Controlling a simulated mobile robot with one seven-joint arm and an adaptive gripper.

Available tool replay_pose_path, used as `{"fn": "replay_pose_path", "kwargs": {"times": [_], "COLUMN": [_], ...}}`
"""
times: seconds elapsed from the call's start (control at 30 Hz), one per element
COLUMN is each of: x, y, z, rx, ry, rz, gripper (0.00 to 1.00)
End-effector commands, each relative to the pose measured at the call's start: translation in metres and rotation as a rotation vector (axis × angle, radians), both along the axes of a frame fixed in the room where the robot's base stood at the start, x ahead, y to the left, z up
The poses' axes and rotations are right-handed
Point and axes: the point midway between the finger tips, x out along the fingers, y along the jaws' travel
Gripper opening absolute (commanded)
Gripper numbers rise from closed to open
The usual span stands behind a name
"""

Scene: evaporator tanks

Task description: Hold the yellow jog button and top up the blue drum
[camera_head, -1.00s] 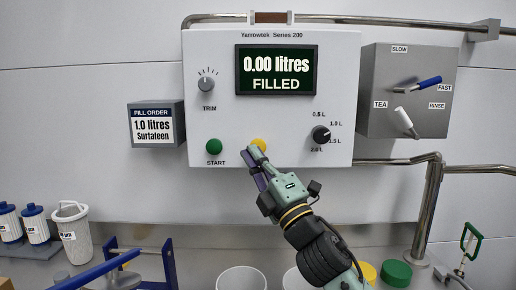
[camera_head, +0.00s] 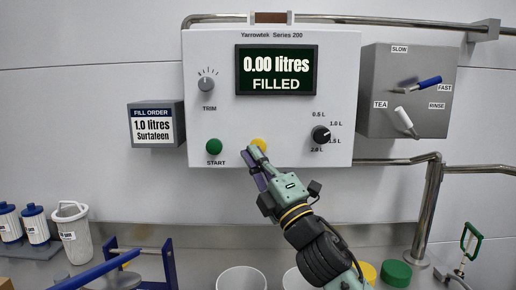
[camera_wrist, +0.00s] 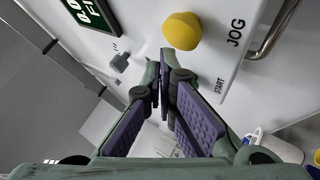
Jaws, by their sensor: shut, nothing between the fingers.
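The yellow jog button (camera_head: 259,144) is on the lower part of a white control panel (camera_head: 225,120). In the wrist view the yellow button (camera_wrist: 182,31) is a rounded knob beside the word JOG. My gripper (camera_head: 254,157) is shut and empty, its fingertips overlapping the button's lower edge in the head view. In the wrist view my gripper's tips (camera_wrist: 164,72) are just below the button; a small gap seems to show, but contact is hard to judge. The display (camera_head: 277,70) reads 0.00 litres FILLED. I cannot make out a blue drum in either view.
A green START button (camera_head: 214,146) is left of the yellow one, and a black selector dial (camera_head: 321,135) right. A sign (camera_head: 153,125) reads FILL ORDER 1.0 litres Surtafeen. A grey box (camera_head: 400,90) has blue and white levers. White open containers (camera_head: 241,279) stand below.

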Motion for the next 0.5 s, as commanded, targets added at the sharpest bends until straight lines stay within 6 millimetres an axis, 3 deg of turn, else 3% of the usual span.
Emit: {"fn": "replay_pose_path", "kwargs": {"times": [0.5], "x": [0.0069], "y": [0.0], "z": [-0.0012], "rx": [0.0], "ry": [0.0], "rz": [0.0], "gripper": [0.0]}}
